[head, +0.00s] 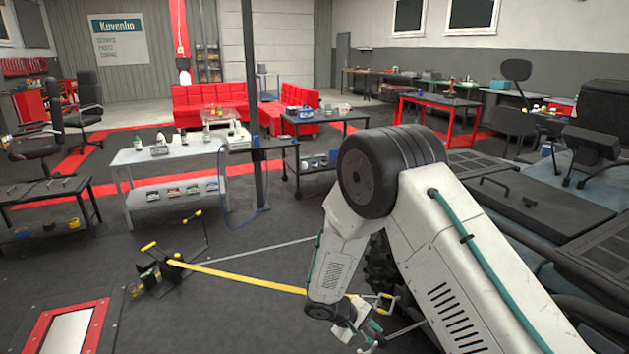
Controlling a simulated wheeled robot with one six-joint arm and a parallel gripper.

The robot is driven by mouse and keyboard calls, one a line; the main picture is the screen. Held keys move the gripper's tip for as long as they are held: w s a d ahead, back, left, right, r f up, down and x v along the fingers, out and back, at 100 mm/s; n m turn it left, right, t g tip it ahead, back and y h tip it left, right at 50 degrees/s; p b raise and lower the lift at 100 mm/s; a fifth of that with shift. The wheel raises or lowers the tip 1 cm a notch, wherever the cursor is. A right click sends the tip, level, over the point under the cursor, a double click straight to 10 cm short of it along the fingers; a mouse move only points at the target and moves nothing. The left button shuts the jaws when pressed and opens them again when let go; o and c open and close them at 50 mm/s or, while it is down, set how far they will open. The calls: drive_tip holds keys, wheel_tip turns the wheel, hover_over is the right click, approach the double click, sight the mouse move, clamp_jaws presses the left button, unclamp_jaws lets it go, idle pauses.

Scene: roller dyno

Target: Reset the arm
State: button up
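My arm (440,255) is white with a dark elbow joint and fills the right middle of the head view. It is bent, with the forearm reaching down toward the floor. My gripper (371,333) is small and low at the bottom centre, beside a dark vehicle (540,205). Its fingers are too small and cluttered to tell whether they are open or shut, or whether they hold anything. Yellow and green parts show close around it.
A yellow strap (235,278) runs from a floor anchor (165,275) toward the gripper area. A grey workbench (170,157) and a black cart (320,160) stand beyond. A red-framed plate (68,330) lies at the lower left. Open dark floor lies between.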

drive_tip(key=s+d+r+m+y, duration=0.2)
drive_tip(key=s+d+r, duration=0.1)
drive_tip(key=s+r, duration=0.7)
drive_tip(key=s+d+r+m+y, duration=0.2)
drive_tip(key=s+d+r+y, duration=0.1)
drive_tip(key=s+r, duration=0.8)
drive_tip(key=s+d+r+m+y, duration=0.2)
drive_tip(key=s+d+r, duration=0.3)
drive_tip(key=s+r, duration=0.6)
wheel_tip(320, 180, up, 7)
drive_tip(key=shift+f+m+y, duration=0.1)
drive_tip(key=shift+m+y, duration=0.3)
drive_tip(key=shift+y, duration=0.3)
drive_tip(key=shift+s, duration=0.1)
drive_tip(key=shift+r, duration=0.6)
